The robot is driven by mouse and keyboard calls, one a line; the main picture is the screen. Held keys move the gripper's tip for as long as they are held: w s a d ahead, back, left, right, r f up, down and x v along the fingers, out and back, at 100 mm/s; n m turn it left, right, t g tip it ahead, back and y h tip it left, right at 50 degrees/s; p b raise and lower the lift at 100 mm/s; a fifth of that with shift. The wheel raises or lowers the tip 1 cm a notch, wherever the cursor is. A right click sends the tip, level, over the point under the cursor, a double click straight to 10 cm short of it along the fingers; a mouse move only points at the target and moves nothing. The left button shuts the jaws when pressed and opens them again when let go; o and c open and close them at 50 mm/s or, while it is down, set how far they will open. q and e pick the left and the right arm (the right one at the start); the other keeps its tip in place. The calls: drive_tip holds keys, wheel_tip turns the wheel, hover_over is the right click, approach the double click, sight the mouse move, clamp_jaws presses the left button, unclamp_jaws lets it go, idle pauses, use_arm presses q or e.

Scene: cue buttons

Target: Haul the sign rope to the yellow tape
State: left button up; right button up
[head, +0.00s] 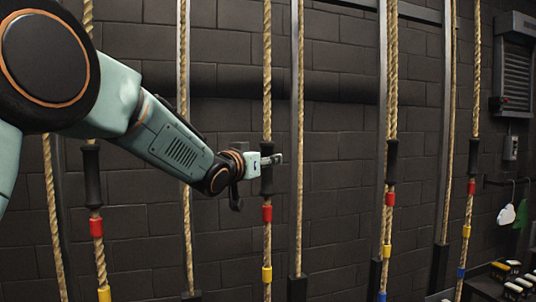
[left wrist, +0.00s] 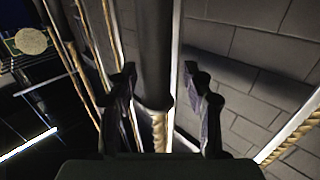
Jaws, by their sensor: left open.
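Several ropes hang along the dark wall, and I cannot tell by any label which one is the sign rope. My left gripper (head: 273,160) is at the middle rope (head: 267,60), level with its black grip sleeve (head: 267,183). Below the sleeve, this rope carries a red tape (head: 267,213) and lower down a yellow tape (head: 267,273). In the left wrist view the black sleeve (left wrist: 150,50) runs between the two open, spread fingers, with bare rope (left wrist: 160,132) showing beneath it. My right gripper is not in view.
A similar sleeved rope (head: 97,257) hangs at left, and another (head: 391,60) hangs right of the middle rope. Thin plain ropes and metal uprights (head: 297,130) stand between them. A wall box (head: 516,65) is at far right. A round pale plate (left wrist: 30,41) shows in the left wrist view.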

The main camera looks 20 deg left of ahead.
use_arm(q)
drive_tip(key=shift+w+d, duration=0.35)
drive_tip(key=shift+w, duration=0.4)
drive_tip(key=shift+s+a, duration=0.1)
drive_tip(key=shift+s, duration=0.2)
drive_tip(key=shift+c, duration=0.3)
drive_tip(key=shift+w, duration=0.3)
drive_tip(key=c, duration=0.6)
clamp_jaws()
drive_tip(key=shift+f, duration=0.1)
